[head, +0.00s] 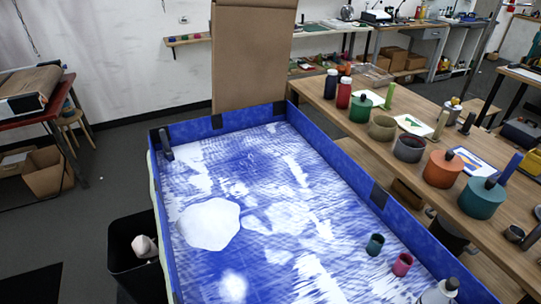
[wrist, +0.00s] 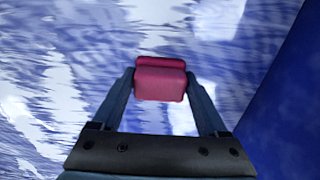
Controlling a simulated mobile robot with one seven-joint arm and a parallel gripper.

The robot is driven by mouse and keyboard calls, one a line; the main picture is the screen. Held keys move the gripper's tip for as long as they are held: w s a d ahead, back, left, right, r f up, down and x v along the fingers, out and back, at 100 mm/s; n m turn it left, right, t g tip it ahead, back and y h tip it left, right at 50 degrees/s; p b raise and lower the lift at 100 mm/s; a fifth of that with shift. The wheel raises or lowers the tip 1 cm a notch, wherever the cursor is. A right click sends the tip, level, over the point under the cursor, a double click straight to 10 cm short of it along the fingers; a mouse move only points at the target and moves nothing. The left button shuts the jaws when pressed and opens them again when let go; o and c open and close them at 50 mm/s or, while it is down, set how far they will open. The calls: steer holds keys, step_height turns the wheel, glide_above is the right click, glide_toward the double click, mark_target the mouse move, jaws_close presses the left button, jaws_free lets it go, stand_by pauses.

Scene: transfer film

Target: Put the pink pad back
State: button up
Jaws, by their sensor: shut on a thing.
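My gripper (wrist: 160,76) shows in the wrist view, its two dark blue fingers closed on the sides of a pink pad (wrist: 160,84). The pad is a small rounded block with a darker red-pink band along its far edge. It is over a blue and white streaked surface; I cannot tell whether it touches it. I cannot make out my gripper in the head view. There, a small pink cup-like thing (head: 402,265) with a dark top is at the lower right of the blue-walled tray (head: 362,160); I cannot tell whether it is linked to the pad.
A small teal cup (head: 375,245) stands beside the pink one. A white sheet-like patch (head: 209,225) lies at the tray's left. A wooden bench (head: 500,240) with several pots and bottles runs along the right. A black bin (head: 130,268) is at the lower left.

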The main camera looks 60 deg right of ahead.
steer(key=o, duration=1.3)
steer(key=shift+o, duration=0.2)
step_height(320, 180, up, 12)
steer(key=p, duration=0.1)
steer(key=shift+r, duration=0.15)
